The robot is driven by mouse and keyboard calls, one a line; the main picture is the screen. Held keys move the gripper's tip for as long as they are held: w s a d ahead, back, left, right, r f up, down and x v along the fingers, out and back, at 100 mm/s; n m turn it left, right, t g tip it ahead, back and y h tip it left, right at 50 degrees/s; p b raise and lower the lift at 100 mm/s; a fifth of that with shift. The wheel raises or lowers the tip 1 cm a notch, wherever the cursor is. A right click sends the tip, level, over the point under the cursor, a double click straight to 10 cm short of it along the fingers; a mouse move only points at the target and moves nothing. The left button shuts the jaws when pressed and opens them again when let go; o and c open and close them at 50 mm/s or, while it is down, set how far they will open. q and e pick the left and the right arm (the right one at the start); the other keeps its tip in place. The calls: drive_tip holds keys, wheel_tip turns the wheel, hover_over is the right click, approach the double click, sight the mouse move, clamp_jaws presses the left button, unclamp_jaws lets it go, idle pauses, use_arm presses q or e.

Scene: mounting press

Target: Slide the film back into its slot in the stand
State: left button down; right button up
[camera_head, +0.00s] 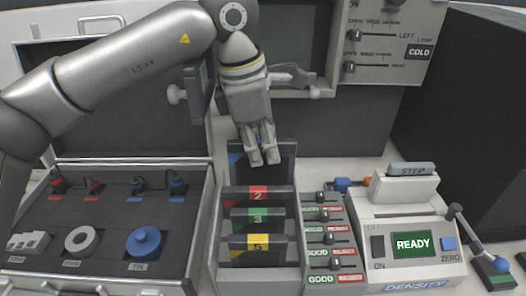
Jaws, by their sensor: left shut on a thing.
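A dark film with a blue label (236,159) stands upright at the back of the stand. My left gripper (263,158) comes down from above and is shut on the film's upper middle, covering most of the label. The stand (214,245) is a grey-white box with films one behind another. In front of the held film are the red film 2 (258,193), the green film 3 (257,215) and the yellow film 5 (258,243). The held film's lower edge is hidden behind the red film, so I cannot tell how deep it sits. My right gripper is not in view.
A column of sliders with GOOD labels (318,238) stands right of the stand. Beyond it is the density device (412,243), showing READY. An open grey case (140,205) with knobs lies left. A panel with sliders (385,45) is behind.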

sight(262, 178)
use_arm(q)
drive_tip(key=shift+g+y, duration=0.3)
drive_tip(key=shift+g, duration=0.1)
drive_tip(key=f, duration=0.3)
drive_tip(key=s+f, duration=0.1)
drive_tip(key=f, duration=0.2)
drive_tip(key=shift+s, duration=0.2)
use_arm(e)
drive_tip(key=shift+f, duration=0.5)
use_arm(q)
drive_tip(key=c, duration=1.3)
unclamp_jaws()
drive_tip(key=shift+c, duration=0.2)
drive_tip(key=shift+s+a+r, duration=0.1)
drive_tip(key=shift+s, duration=0.05)
wheel_tip(262, 178, up, 14)
drive_tip(key=a, duration=0.1)
drive_tip(key=shift+w+f+t+h+p, duration=0.2)
drive_tip(key=shift+w+t+h+p, duration=0.1)
drive_tip(key=shift+w+t+h, duration=0.1)
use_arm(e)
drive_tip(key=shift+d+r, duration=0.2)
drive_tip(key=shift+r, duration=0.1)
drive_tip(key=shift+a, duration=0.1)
